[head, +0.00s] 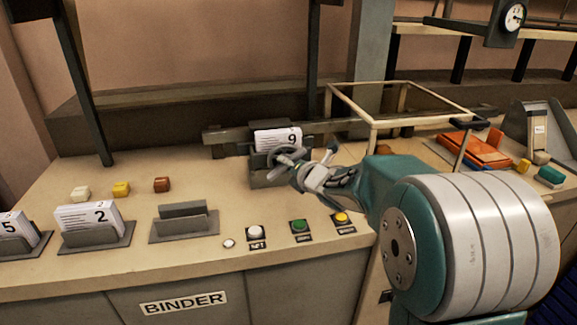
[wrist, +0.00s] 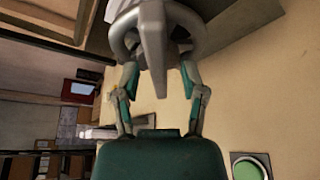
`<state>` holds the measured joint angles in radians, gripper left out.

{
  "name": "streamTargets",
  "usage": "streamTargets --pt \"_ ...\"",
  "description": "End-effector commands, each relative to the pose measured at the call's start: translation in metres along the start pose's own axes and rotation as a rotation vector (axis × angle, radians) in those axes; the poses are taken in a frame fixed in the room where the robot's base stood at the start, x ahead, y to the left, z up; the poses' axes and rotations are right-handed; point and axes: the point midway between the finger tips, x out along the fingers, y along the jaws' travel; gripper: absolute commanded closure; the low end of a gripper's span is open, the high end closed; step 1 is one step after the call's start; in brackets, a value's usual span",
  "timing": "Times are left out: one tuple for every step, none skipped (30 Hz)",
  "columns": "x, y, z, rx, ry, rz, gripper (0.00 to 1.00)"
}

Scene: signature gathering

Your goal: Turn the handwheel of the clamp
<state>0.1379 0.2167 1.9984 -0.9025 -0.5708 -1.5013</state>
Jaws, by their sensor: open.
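The clamp (head: 268,174) stands at the back middle of the bench, holding a stack of white cards marked 9 (head: 277,139). Its grey handwheel (head: 285,158) faces my arm. The handwheel fills the top middle of the wrist view (wrist: 200,35), with a grey bar pointing down from its centre. My gripper (head: 312,168) is at the handwheel, open. In the wrist view its two fingers (wrist: 158,80) stand on either side of the bar, near the lower rim. I cannot tell whether they touch the wheel.
Buttons (head: 300,226) line the bench's front edge. Card holders marked 2 (head: 97,236) and 5 (head: 20,245), plus an empty holder (head: 185,224), stand left. A pale frame (head: 372,122) rises right of the clamp. An orange stack (head: 476,150) lies further right.

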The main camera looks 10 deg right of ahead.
Motion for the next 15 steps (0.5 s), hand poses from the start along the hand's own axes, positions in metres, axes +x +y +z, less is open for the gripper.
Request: streamTargets --pt "0.0019 -0.0002 -0.0001 0.0 0.0 0.0 0.46" --pt "0.0022 0.0 0.0 0.0 0.0 0.0 0.46" --pt "0.0023 0.0002 0.0002 0.0 -0.001 0.0 0.46" --pt "0.0022 0.0002 0.0002 0.0 -0.001 0.0 0.46" --pt "0.0021 0.0003 0.0003 0.0 -0.001 0.0 0.46" --pt "0.002 0.0003 0.0003 0.0 -0.001 0.0 0.46" --pt "0.0021 0.0001 0.0002 0.0 -0.001 0.0 0.46" --pt "0.0022 0.0001 0.0002 0.0 -0.001 0.0 0.46" --pt "0.0022 0.0 0.0002 0.0 -0.001 0.0 0.59" --pt "0.0022 0.0 0.0002 0.0 -0.001 0.0 0.72" --pt "0.0022 -0.0001 0.0002 0.0 -0.001 -0.001 0.86" --pt "0.0022 -0.0001 0.0001 0.0 0.0 -0.001 1.0" --pt "0.0022 -0.0001 0.0001 0.0 0.0 -0.001 1.0" --pt "0.0023 -0.0001 0.0001 0.0 0.0 -0.001 1.0" --pt "0.0023 -0.0001 0.0001 0.0 0.0 -0.001 1.0"
